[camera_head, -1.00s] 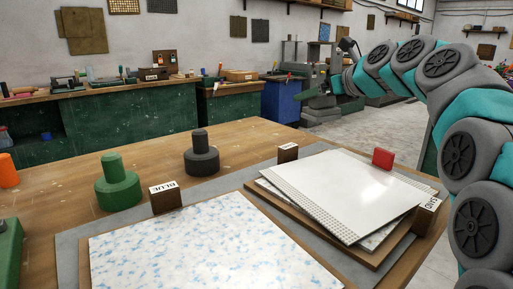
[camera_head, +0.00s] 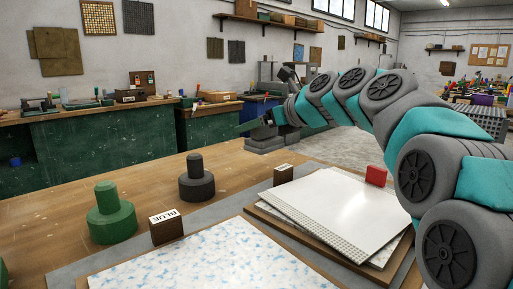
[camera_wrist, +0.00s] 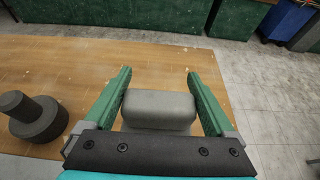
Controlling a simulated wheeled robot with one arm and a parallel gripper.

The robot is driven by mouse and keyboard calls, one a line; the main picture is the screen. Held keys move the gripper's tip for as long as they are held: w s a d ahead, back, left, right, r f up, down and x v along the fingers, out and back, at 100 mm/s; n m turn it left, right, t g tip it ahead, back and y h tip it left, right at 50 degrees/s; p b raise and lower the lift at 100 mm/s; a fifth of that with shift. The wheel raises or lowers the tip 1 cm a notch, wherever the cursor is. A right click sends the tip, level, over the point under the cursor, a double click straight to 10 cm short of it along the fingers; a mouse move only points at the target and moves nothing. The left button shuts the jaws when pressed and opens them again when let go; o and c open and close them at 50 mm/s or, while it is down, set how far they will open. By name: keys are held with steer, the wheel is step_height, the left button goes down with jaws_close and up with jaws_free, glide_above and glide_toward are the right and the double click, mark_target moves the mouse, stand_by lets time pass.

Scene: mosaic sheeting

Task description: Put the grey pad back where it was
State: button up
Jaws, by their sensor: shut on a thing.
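My gripper (camera_wrist: 158,95) has two green fingers, on either side of a grey pad (camera_wrist: 158,108), a rounded block. They are shut on it. The wrist view looks past the pad onto the bare wooden bench top, with a dark knobbed weight at the left. In the head view my gripper (camera_head: 250,123) is stretched out beyond the far side of the bench, above its level in the picture. The pad cannot be made out clearly there.
On the bench (camera_head: 60,225) stand a green knobbed weight (camera_head: 110,215) and a dark one (camera_head: 196,184). A blue-flecked sheet (camera_head: 205,265) lies by the BLUE block (camera_head: 167,228). White sheets (camera_head: 335,205) are stacked at right, with a red block (camera_head: 376,176).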

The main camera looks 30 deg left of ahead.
mark_target(274, 141)
steer(key=shift+f+b, duration=0.35)
steer(key=shift+f, duration=0.5)
step_height(274, 141, down, 4)
steer(key=b, duration=0.3)
steer(key=shift+r+b, duration=0.1)
steer(key=shift+b, duration=0.25)
steer(key=shift+r, duration=0.15)
steer(key=o, duration=1.3)
steer(key=v, duration=1.2)
